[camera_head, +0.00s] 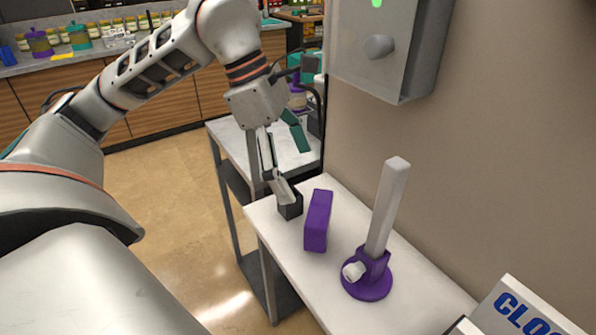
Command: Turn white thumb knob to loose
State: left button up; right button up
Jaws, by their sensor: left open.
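The white thumb knob (353,271) sticks out from the left side of a round purple base (368,284). A pale, slightly tilted post (388,208) rises from this base, which stands on a white-topped table (308,287). My left gripper (290,168) points down over the table's far left part, apart from the knob, to its upper left. It is open, and I see nothing held in it. My right gripper is not in view.
A grey wall box (385,45) hangs above the table. A sign (525,310) is at the bottom right. Another table (225,133) and a wooden counter (150,95) lie behind.

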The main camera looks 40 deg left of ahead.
aim_at(352, 273)
jog(key=k, duration=1)
